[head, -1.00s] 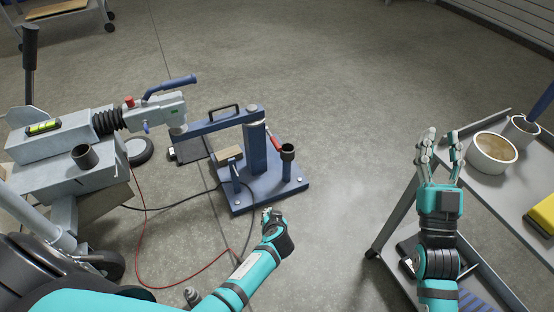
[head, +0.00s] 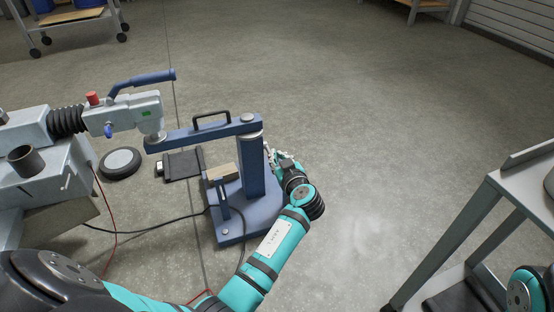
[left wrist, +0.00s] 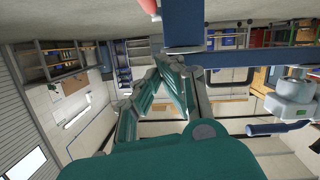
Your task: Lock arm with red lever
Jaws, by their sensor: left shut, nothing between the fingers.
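The blue swing arm (head: 203,133) with a black handle (head: 211,118) reaches from the top of the blue post (head: 252,168) to under the grey coupling head (head: 135,112). The post stands on a blue base plate (head: 232,226). My left gripper (head: 273,156) is just right of the post, shut and empty. The red lever is hidden in the head view, behind or beside my gripper. In the left wrist view a red tip (left wrist: 150,7), likely the lever, shows at the top edge beside the blue post (left wrist: 183,22), beyond my shut fingers (left wrist: 168,68). My right gripper is out of view.
A grey cart (head: 483,200) stands at the right. A black round disc (head: 121,163) and a black flat block (head: 182,165) lie on the floor. Cables run across the floor at the left. The floor right of the post is open.

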